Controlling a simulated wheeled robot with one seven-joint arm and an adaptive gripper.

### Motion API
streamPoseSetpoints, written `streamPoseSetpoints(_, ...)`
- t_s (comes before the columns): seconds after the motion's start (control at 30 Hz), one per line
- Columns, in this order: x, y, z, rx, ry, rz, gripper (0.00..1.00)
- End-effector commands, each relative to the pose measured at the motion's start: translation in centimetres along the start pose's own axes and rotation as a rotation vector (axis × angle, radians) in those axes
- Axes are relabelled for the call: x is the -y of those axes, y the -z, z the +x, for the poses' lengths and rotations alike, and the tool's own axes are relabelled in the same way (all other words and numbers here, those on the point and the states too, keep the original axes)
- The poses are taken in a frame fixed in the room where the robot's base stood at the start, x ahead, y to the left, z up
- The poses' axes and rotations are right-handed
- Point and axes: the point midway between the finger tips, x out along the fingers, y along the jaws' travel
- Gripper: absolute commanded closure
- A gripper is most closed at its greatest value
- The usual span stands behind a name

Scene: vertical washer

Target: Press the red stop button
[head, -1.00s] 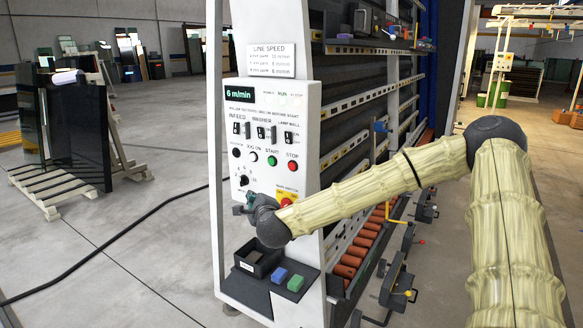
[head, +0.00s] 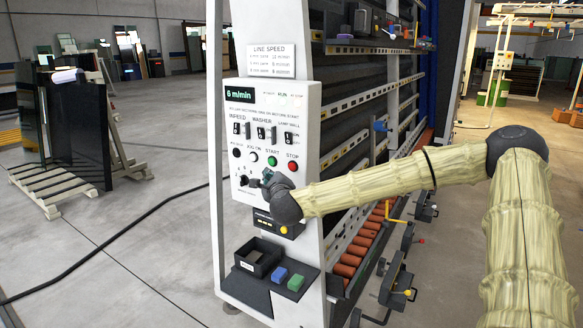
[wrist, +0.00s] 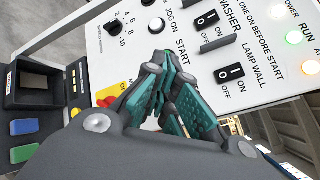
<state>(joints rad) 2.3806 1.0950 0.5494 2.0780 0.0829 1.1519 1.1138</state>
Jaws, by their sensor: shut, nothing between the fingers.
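The red stop button (head: 292,166) is on the right side of the white control panel (head: 313,130), under the STOP label in the head view. The green start button (head: 272,160) is to its left. My gripper (head: 266,174) is shut and empty, just below the start button and lower left of the stop button. I cannot tell whether it touches the panel. In the wrist view the teal fingers of my gripper (wrist: 167,72) are together in front of the panel, below the START label. They and the gripper body hide the stop button there.
A red-and-yellow control (wrist: 108,92) shows in the wrist view. Below are a black tray (head: 258,258), a blue block (head: 279,274) and a green block (head: 296,282) on a shelf.

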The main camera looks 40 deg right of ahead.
Motion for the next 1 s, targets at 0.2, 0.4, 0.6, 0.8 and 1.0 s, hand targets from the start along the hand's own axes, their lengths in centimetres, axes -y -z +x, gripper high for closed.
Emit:
streamPoseSetpoints(0.2, 1.5, 1.2, 1.8, -0.001, 0.002, 0.000, 1.00)
streamPoseSetpoints(0.4, 2.4, 2.5, 3.3, -0.001, 0.002, 0.000, 1.00)
streamPoseSetpoints(0.6, 3.1, 3.2, 4.3, 0.000, 0.001, 0.000, 1.00)
streamPoseSetpoints(0.8, 3.5, 3.4, 4.7, 0.000, 0.001, 0.000, 1.00)
streamPoseSetpoints(1.0, 3.5, 3.5, 4.7, 0.000, 0.001, 0.000, 1.00)
